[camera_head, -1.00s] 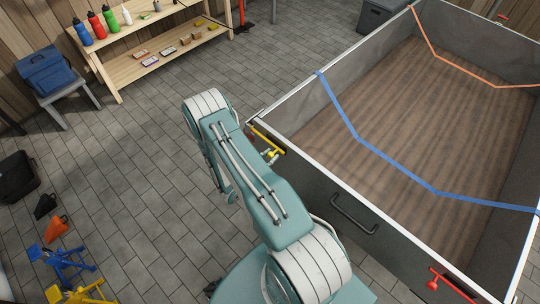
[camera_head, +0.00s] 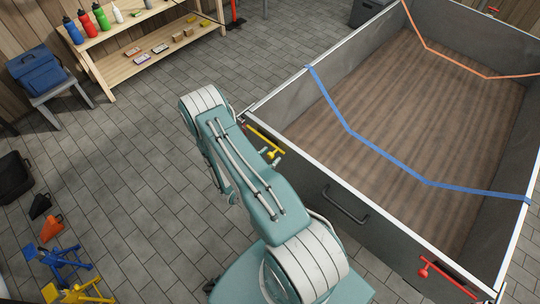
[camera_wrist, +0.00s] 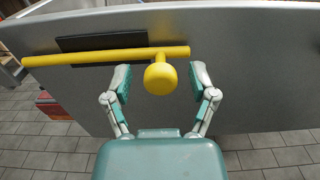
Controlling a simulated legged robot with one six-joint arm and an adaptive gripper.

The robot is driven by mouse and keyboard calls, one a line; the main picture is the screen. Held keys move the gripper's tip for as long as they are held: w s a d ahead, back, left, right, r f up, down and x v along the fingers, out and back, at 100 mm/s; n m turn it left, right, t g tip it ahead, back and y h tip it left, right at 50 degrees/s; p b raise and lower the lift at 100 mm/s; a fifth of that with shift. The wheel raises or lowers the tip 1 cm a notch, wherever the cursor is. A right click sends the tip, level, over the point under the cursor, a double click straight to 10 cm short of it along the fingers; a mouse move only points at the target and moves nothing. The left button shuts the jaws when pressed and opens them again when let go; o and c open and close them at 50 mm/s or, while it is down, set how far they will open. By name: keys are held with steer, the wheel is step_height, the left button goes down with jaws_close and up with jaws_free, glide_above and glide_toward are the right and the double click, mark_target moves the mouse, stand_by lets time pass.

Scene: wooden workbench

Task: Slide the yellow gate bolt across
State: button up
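The yellow gate bolt (camera_wrist: 110,56) is a rod lying across a black plate on the grey gate panel in the wrist view. Its round yellow knob (camera_wrist: 161,77) sticks out toward me. In the head view the yellow bolt (camera_head: 262,139) shows at the gate's left end, just past my arm. My gripper (camera_wrist: 161,82) is open, with one finger on each side of the knob. A small gap shows between the knob and each fingertip.
A red bolt (camera_head: 446,277) sits at the gate's right end, with a dark handle (camera_head: 345,206) between. The grey box's walls (camera_head: 317,160) rise close beside my arm. A wooden shelf (camera_head: 150,50) stands at the back left. The tiled floor (camera_head: 120,150) on the left is mostly clear.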

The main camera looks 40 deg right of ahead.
steer(key=shift+a, duration=0.1)
steer(key=a, duration=1.2)
steer(key=shift+s, duration=0.45)
steer(key=shift+d, duration=0.1)
